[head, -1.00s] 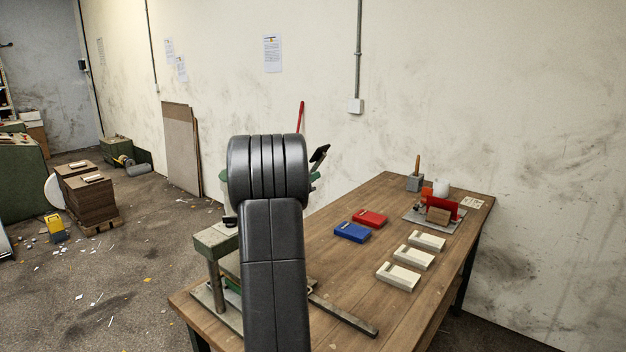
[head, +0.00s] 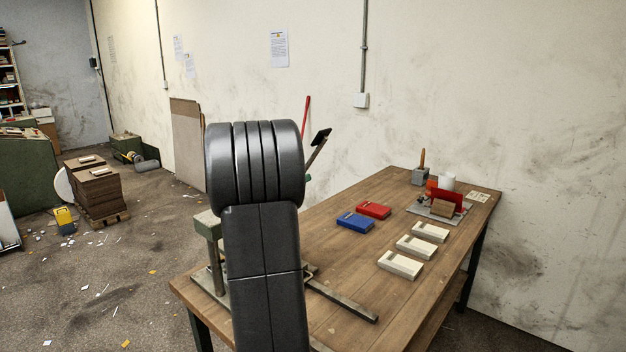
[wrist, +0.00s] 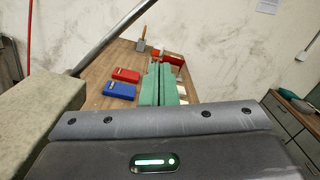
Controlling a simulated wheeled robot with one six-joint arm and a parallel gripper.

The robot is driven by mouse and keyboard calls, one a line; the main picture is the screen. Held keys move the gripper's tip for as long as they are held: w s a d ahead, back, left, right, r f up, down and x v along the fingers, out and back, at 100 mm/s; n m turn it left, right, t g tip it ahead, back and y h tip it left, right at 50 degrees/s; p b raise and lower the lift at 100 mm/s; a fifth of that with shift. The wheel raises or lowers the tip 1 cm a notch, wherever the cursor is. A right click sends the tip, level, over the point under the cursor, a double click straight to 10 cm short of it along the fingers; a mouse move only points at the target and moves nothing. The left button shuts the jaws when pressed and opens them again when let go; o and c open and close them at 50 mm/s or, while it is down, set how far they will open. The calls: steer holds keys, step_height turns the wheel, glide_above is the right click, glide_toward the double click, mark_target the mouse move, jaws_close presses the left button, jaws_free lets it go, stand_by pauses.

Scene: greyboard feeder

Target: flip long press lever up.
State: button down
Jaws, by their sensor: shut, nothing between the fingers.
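The long press lever (head: 318,144) rises behind my arm in the head view, tilted up to the right with a black grip at its top. Its lower end is hidden by my arm. In the wrist view a grey metal bar, which looks like the lever's shaft (wrist: 108,38), slopes up to the right and leaves the top edge. The press (head: 208,226) stands on the near left of the table, mostly behind my arm. My gripper (wrist: 159,68) shows two green fingers shut together, empty, right of the shaft and apart from it in the picture. The head view hides most of the gripper.
The wooden table (head: 330,262) holds a blue box (head: 355,223), a red box (head: 373,210) and three cream boxes (head: 400,265). A small fixture with a red plate (head: 447,199) is at the far end. A red bar (head: 306,115) stands behind the press.

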steer(key=shift+v, duration=0.95)
steer(key=w+d+r+p, duration=0.2)
steer(key=w+d+p, duration=0.2)
steer(key=w, duration=0.6)
steer(key=shift+d+r+p, duration=0.3)
steer(key=shift+d+p, duration=0.05)
steer(key=shift+d, duration=0.25)
steer(key=shift+s+f, duration=0.1)
